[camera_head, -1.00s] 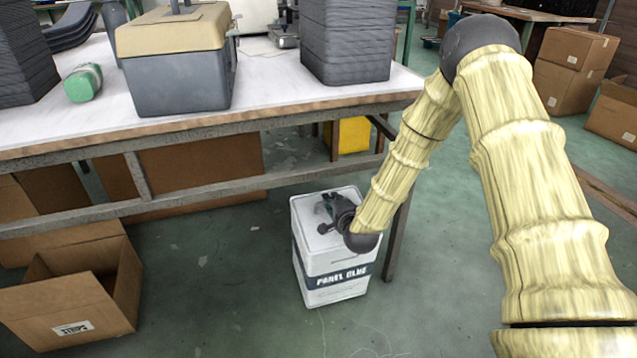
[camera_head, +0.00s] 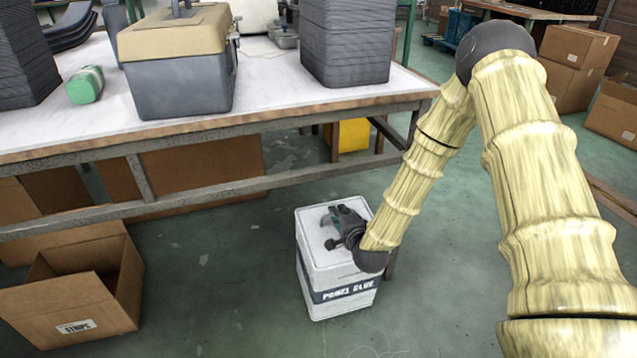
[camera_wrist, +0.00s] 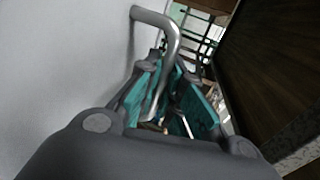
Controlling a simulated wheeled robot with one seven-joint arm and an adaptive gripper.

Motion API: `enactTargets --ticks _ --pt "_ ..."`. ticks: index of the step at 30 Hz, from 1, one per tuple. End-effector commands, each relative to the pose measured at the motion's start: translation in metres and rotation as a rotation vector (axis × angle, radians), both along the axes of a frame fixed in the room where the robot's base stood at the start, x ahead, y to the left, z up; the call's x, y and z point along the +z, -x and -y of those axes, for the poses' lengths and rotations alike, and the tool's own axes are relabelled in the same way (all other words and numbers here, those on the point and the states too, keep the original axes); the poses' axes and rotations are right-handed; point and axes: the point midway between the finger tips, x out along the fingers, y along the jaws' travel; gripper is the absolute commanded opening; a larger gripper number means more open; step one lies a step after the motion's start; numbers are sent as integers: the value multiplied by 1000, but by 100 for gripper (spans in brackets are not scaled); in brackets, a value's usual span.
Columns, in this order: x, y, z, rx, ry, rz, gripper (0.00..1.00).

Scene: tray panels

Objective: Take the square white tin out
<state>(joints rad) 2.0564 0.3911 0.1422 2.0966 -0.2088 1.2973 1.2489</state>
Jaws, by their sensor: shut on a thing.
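The square white tin (camera_head: 322,253), with a dark band reading "PANEL GLUE", stands near the floor by the table's front edge, slightly tilted in the head view. My gripper (camera_head: 332,218) is at its top and shut on its metal handle. In the wrist view the bent grey handle (camera_wrist: 172,50) passes between my gripper's teal-padded fingers (camera_wrist: 178,108), beside the white top of the tin (camera_wrist: 75,60). The gripper hides part of the lid, and the tin's underside is not clear to see.
The workbench (camera_head: 285,112) stands behind the tin, with a lower rail and legs close by. An open cardboard box (camera_head: 70,305) labelled "STRIPS" is on the floor at the left. A yellow object (camera_head: 350,134) is under the bench. The floor in front is clear.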

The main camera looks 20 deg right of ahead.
Motion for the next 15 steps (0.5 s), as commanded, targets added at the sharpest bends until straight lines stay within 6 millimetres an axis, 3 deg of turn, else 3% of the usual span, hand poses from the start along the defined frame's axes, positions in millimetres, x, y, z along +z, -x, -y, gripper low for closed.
enactTargets --ticks 15 --pt "3 31 1 0 -1 4 0"
